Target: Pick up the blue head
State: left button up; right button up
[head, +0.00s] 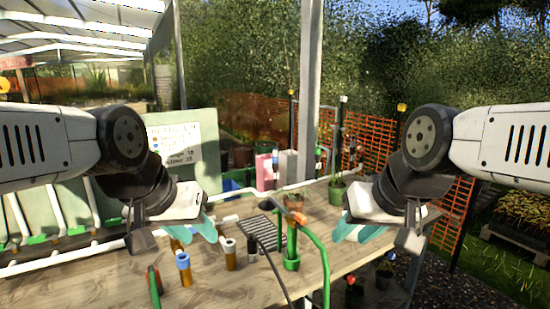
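The blue head (183,261) is a blue ring-like top on a short brown cylinder, standing upright on the wooden table at the left. My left gripper (196,231) has teal fingers and hangs above and behind it, apart from it. Its two fingers look spread and hold nothing visible. My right gripper (358,231) is over the right part of the table, far from the blue head. Its teal fingers also look spread and empty.
A green hose (325,262) and a dark cable cross the middle. A black grate (262,232) lies behind. Bare wood (110,285) shows at the front left.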

aim_at(275, 158)
jog(key=i+l, duration=0.35)
jog(key=l, duration=0.15)
jog(key=i+l, duration=0.3)
jog(key=l, duration=0.15)
jog(key=l+u, duration=0.1)
jog(key=u, duration=0.25)
jog(key=i+l+u, duration=0.15)
jog(key=u, duration=0.2)
jog(key=l+u, duration=0.15)
jog(key=u, duration=1.1)
